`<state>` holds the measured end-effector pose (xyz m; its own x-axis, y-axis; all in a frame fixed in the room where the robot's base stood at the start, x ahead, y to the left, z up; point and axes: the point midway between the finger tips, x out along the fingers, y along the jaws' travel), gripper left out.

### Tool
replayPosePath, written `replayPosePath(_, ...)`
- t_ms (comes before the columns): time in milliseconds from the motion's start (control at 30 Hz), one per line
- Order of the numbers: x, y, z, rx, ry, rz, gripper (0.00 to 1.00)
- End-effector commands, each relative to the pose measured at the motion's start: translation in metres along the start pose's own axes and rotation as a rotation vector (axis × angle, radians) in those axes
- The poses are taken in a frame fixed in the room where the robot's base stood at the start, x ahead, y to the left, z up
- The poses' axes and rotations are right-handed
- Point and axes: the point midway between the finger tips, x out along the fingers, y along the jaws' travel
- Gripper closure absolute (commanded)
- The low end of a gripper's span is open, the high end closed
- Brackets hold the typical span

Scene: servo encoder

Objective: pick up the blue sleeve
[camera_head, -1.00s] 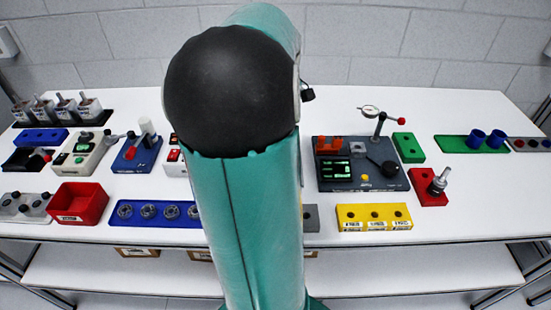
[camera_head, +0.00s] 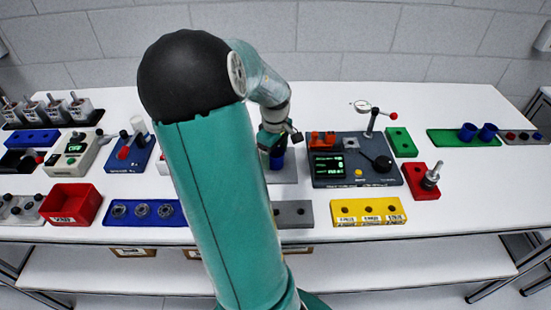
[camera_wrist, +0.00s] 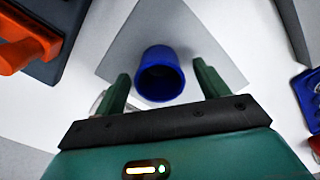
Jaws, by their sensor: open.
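A blue sleeve (camera_wrist: 160,78) stands on a grey plate (camera_wrist: 185,28) in the wrist view, its round open end facing the camera. My gripper (camera_wrist: 161,71) is open, with one green finger on each side of the sleeve and gaps between them. In the head view the sleeve (camera_head: 277,160) shows just under my gripper (camera_head: 276,148), partly hidden by it. Two more blue sleeves (camera_head: 467,132) (camera_head: 487,132) stand on a green tray (camera_head: 450,139) at the right.
A dark device (camera_head: 345,177) with a screen and orange parts stands close right of my gripper. A grey block (camera_head: 293,214) and a yellow block (camera_head: 368,213) lie in front. A blue tray with rings (camera_head: 122,220) is at the left.

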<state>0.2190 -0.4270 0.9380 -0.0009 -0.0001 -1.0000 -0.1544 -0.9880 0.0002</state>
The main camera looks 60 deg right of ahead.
Motion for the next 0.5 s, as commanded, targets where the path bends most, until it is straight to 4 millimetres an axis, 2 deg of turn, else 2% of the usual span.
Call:
replayPosePath(233, 0.0029, 0.0, -0.0002, 0.0, 0.001, 0.0, 0.27)
replayPosePath(267, 0.0029, 0.0, -0.0002, 0.0, 0.001, 0.0, 0.31)
replayPosePath(400, 0.0027, 0.0, -0.0003, -0.001, 0.001, 0.0, 0.58)
replayPosePath(500, 0.0027, 0.0, -0.0003, -0.001, 0.001, 0.0, 0.74)
